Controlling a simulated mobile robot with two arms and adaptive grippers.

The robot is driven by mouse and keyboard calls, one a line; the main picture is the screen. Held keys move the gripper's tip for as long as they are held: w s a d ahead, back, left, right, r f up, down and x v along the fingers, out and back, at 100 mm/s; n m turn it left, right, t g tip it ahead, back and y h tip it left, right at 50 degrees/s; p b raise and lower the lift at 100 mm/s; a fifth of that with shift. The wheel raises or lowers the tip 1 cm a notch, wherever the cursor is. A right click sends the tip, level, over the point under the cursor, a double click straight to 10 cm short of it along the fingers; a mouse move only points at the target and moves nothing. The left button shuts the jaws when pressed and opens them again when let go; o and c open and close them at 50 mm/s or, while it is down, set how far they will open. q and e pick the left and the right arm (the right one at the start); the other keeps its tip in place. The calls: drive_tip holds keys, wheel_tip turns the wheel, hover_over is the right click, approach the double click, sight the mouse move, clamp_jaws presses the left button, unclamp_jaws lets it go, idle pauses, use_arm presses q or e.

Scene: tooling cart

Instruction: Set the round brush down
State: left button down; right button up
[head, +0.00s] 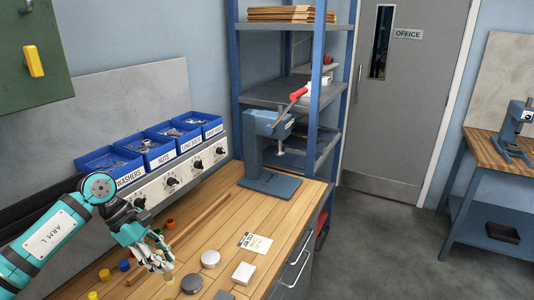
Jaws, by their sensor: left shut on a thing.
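My left gripper (152,262) reaches in from the left over the front of the wooden workbench (213,228). It is shut on the round brush (168,278), of which only a small pale, yellowish part shows below the fingertips. The fingers hide the rest of the brush. I cannot tell whether its lower end touches the bench top. My right gripper is not in view.
A blue cup (124,265) and yellow pieces stand left. A long wooden rod, a printed card (255,243) and a blue press (265,150) are farther back. Blue bins line the wall.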

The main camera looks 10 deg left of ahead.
use_arm(q)
drive_tip(key=s+d+f+m+g+y+b, duration=0.1)
drive_tip(key=s+d+f+m+g+y, duration=0.1)
drive_tip(key=s+d+m, duration=0.4)
drive_tip(key=s+d+f+m+g+y+b, duration=0.2)
drive_tip(key=s+d+m+g+y, duration=0.2)
drive_tip(key=m, duration=0.9)
drive_tip(key=s+d, duration=0.1)
drive_tip(key=s, duration=0.2)
drive_tip(key=shift+s+d+f+g+y, duration=0.2)
drive_tip(key=shift+d+g+y, duration=0.1)
drive_tip(key=shift+d, duration=0.1)
